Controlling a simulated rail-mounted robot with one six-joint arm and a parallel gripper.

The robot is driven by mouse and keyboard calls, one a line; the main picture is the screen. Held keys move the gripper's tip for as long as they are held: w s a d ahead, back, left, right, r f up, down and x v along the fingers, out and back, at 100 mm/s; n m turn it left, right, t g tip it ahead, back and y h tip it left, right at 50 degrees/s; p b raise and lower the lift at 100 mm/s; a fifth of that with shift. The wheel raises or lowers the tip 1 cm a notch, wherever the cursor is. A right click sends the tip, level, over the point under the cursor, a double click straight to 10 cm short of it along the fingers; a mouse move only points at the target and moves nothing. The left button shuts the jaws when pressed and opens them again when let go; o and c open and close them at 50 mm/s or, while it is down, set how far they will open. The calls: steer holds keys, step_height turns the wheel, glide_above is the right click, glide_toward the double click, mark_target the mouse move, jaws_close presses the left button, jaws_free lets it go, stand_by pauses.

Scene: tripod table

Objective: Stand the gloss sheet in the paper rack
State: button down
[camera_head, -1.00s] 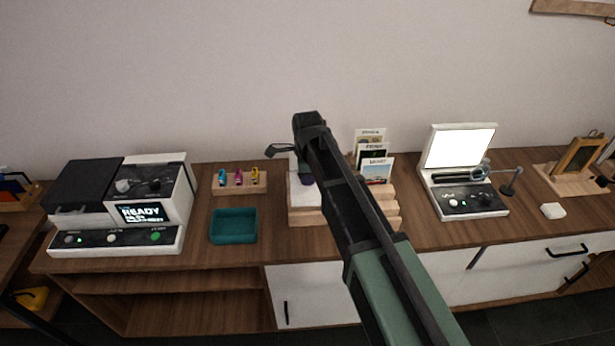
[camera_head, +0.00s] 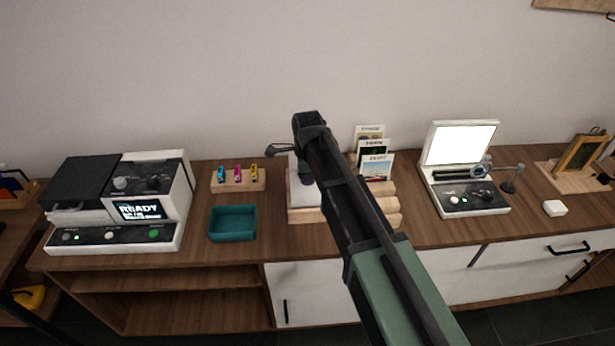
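The wooden paper rack (camera_head: 306,215) stands on the counter, partly behind my arm. White paper (camera_head: 302,196) shows at its left part, beside a small dark purple patch. Several printed cards stand in its right part, the front one a card with a picture (camera_head: 376,168). I cannot tell which sheet is the gloss sheet. My arm reaches over the rack, and its dark wrist (camera_head: 310,128) is above the rack's left part.
A printer reading READY (camera_head: 130,205) stands at the left. A teal tray (camera_head: 233,223) and a wooden holder with small coloured cartridges (camera_head: 238,179) are left of the rack. A lit light box (camera_head: 460,150) and a white block (camera_head: 554,208) are to the right.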

steer(key=shift+f+b, duration=1.8)
steer(key=shift+f, duration=0.25)
steer(key=c, duration=1.2)
jaws_free()
steer(key=shift+c, duration=0.2)
steer(key=shift+r, duration=0.1)
step_height(320, 180, up, 9)
steer(key=p, duration=0.9)
